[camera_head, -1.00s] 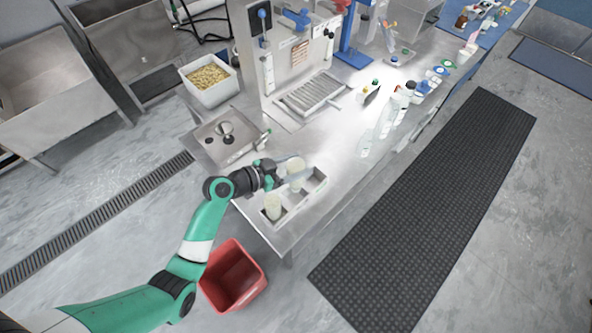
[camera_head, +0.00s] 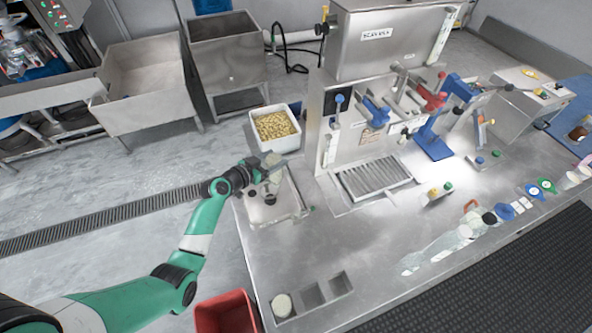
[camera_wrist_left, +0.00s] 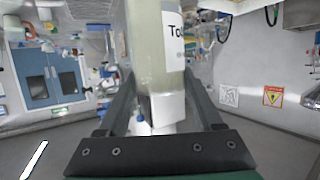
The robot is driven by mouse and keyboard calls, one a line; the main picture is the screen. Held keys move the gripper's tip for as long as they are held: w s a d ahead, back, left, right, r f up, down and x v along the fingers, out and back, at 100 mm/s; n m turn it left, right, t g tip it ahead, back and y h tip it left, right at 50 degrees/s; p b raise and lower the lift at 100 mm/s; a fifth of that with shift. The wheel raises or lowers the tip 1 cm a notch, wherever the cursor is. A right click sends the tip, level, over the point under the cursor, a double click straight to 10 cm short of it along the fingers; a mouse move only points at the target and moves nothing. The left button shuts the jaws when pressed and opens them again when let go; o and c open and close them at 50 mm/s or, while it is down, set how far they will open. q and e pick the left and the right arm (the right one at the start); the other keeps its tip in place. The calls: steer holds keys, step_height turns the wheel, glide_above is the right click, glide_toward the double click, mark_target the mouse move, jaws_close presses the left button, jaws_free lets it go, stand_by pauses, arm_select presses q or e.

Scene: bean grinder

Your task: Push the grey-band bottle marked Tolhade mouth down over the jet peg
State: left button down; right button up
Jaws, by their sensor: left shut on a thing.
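My left gripper (camera_head: 262,174) is shut on a pale, cloudy bottle (camera_head: 272,163). In the left wrist view the bottle (camera_wrist_left: 150,60) stands between the fingers, with a white label (camera_wrist_left: 174,38) reading "To" before the text is cut off. Its band colour and mouth cannot be made out. The gripper and bottle are over the steel peg station (camera_head: 287,207) at the counter's left end. A dark peg (camera_head: 270,199) shows just below the gripper; the arm and bottle partly cover the station, and contact cannot be judged. My right gripper is out of view.
A rack (camera_head: 312,298) at the counter's front holds another pale bottle (camera_head: 281,305), with two empty slots beside it. A bin of yellowish pieces (camera_head: 275,126) stands behind the station. A red bin (camera_head: 226,313) is below the counter. Clear bottles (camera_head: 440,247) lie to the right.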

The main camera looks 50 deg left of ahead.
arm_select(q)
steer(key=shift+n+y, duration=0.4)
steer(key=shift+y, duration=0.1)
steer(key=a, duration=0.1)
steer(key=s+a+r, duration=0.2)
steer(key=shift+a+p, duration=0.15)
steer(key=shift+p, duration=0.25)
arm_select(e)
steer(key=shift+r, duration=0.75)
arm_select(q)
steer(key=shift+f, duration=0.1)
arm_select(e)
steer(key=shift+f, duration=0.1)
arm_select(q)
step_height(320, 180, down, 6)
steer(key=b, duration=0.6)
steer(key=shift+r, duration=0.25)
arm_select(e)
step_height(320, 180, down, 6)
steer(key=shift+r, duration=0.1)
arm_select(q)
steer(key=shift+f+b, duration=0.15)
steer(key=shift+b, duration=0.2)
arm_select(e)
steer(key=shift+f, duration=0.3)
arm_select(q)
steer(key=shift+f+b, duration=1)
steer(key=shift+b, duration=0.05)
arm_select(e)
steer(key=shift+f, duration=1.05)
